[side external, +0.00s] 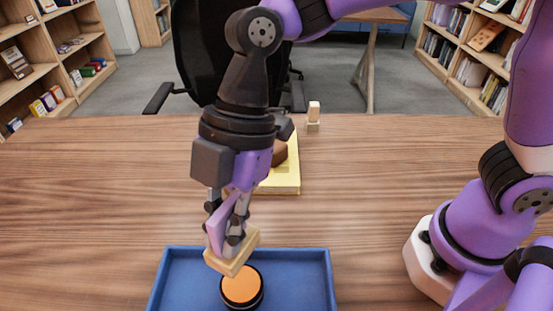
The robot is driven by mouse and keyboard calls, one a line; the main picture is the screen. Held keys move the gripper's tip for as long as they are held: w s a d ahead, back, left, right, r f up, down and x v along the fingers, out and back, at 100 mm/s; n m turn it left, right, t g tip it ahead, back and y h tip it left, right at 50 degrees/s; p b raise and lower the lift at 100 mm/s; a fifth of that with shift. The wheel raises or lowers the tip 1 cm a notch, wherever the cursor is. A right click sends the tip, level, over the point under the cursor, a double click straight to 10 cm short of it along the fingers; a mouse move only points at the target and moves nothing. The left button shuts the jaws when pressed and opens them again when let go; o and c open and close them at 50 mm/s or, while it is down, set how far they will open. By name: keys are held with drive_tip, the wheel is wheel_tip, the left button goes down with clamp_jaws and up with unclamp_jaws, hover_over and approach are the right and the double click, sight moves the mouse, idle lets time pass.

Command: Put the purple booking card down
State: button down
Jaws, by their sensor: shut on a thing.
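My gripper (229,228) points down over the left part of the blue tray (297,253), with its fingers shut on the purple booking card (217,232). The card is a thin, pale purple upright plate, partly hidden by the fingers. A light wooden block (232,256) is at its lower end, like a base, and looks slightly tilted. The block overlaps the tray's far rim and the top of a round black thing with an orange top (242,285) in the picture. It seems held above the tray; I cannot tell whether it touches the round thing.
A yellow book or folder (285,182) lies behind the gripper with a brown object (279,153) on it. A small wooden piece (313,118) stands near the table's far edge. The wooden table (400,165) is clear on the left and right of centre. A black chair stands beyond it.

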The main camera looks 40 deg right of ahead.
drive_tip(key=w+a+m+t+h, duration=0.1)
drive_tip(key=w+a+m+t, duration=0.4)
drive_tip(key=w+m, duration=0.7)
drive_tip(key=shift+w+d+f, duration=0.75)
drive_tip(key=shift+w+f, duration=0.95)
drive_tip(key=shift+f, duration=0.05)
drive_tip(key=shift+w+d+f, duration=0.8)
drive_tip(key=shift+w+f, duration=0.9)
drive_tip(key=shift+f, duration=0.05)
drive_tip(key=shift+w+d+f, duration=0.75)
drive_tip(key=shift+w+f, duration=0.95)
drive_tip(key=shift+f, duration=0.05)
drive_tip(key=shift+f+g, duration=0.1)
drive_tip(key=shift+g, duration=0.2)
drive_tip(key=c, duration=0.9)
unclamp_jaws()
drive_tip(key=shift+c, duration=0.2)
